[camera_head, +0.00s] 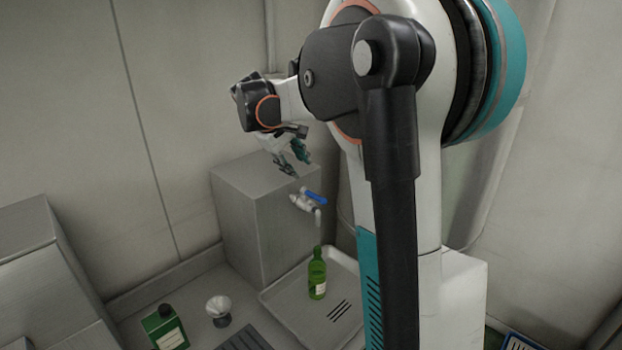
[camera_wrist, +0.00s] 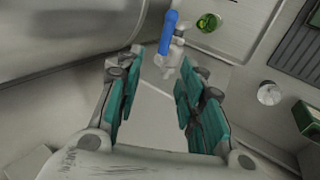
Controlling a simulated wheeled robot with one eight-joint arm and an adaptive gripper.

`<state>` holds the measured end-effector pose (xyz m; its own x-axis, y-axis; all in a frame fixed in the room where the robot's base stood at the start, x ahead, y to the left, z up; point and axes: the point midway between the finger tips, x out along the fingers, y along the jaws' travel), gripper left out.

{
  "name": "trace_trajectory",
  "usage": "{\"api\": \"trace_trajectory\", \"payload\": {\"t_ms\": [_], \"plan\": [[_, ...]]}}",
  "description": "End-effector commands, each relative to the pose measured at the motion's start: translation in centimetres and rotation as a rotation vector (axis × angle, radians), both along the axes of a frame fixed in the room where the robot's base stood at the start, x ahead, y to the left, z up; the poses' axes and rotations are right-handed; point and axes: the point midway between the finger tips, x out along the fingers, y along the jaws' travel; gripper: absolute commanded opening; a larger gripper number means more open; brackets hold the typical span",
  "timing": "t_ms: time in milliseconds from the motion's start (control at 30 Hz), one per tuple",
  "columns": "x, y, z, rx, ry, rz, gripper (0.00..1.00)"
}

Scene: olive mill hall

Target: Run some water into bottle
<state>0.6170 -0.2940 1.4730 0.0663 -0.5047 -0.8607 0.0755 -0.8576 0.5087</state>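A green bottle (camera_head: 317,274) with a pale label stands upright in a shallow tray (camera_head: 283,310), below the spout of a tap (camera_head: 306,202) with a blue lever (camera_head: 313,196). The tap sticks out from a grey box (camera_head: 262,215). In the wrist view the blue lever (camera_wrist: 169,33) and the bottle (camera_wrist: 208,22), seen from above, lie beyond the fingertips. My gripper (camera_head: 292,164) is above the box, near the tap and apart from it. Its two teal fingers (camera_wrist: 156,85) are spread with nothing between them. No water stream can be made out.
A green container (camera_head: 165,329) and a white, round-topped object (camera_head: 219,309) stand left of the tray. A dark grate (camera_head: 250,338) lies in front. A grey block (camera_head: 40,265) is at far left. Walls close in behind the box.

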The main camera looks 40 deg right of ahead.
Motion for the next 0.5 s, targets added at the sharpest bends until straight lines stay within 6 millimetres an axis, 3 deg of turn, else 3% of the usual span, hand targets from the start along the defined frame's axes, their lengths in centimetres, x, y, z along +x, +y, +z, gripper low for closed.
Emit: {"api": "trace_trajectory", "payload": {"t_ms": [167,500], "plan": [[-0.6,0.9,0.0,0.025,0.022,-0.024,0.35],[-0.4,-2.0,-4.9,0.024,0.020,-0.023,0.35]]}}
